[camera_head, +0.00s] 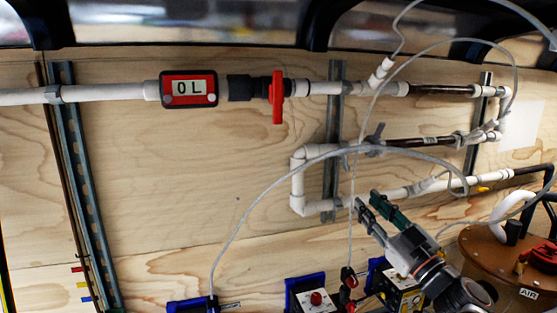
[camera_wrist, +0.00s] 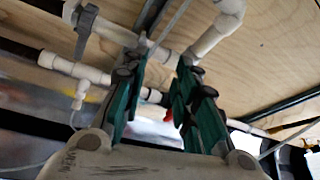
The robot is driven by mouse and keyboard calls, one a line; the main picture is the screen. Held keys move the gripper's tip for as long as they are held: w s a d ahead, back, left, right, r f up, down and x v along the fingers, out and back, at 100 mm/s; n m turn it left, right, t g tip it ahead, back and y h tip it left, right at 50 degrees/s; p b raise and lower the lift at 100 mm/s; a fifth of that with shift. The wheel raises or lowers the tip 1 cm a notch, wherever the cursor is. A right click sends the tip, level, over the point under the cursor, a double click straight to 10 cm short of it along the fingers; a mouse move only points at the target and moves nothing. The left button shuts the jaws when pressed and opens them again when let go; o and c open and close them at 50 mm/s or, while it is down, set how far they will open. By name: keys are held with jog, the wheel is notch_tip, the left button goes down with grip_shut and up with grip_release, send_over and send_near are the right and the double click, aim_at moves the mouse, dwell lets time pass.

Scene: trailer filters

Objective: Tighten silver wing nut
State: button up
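A grey, wing-shaped piece that looks like the silver wing nut (camera_head: 376,137) sits on the middle pipe run, right of the vertical strut in the head view. My gripper (camera_head: 367,200) is below it and apart from it, with its fingers pointing up and left towards the lower white pipe. In the wrist view the two green fingers of my gripper (camera_wrist: 165,62) stand apart with nothing held between them. Pipes show behind the fingers. A grey clamp-like piece (camera_wrist: 86,22) is at the upper left there; I cannot tell whether it is the wing nut.
A thin grey hose (camera_head: 240,215) arcs across the wall, and another line hangs near my gripper. A red-handled valve (camera_head: 277,98) and a meter (camera_head: 188,89) are on the upper pipe. A brown tank (camera_head: 495,255) stands at right.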

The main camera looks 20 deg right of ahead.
aim_at(347, 165)
jog(key=shift+m+t+h, duration=0.3)
jog(key=shift+m, duration=0.2)
jog(key=x, duration=0.4)
jog(key=d+r+p+x, duration=0.1)
jog(key=x, duration=0.4)
jog(key=d+x, duration=0.1)
jog(key=x, duration=0.3)
jog(key=shift+r, duration=0.25)
grip_shut()
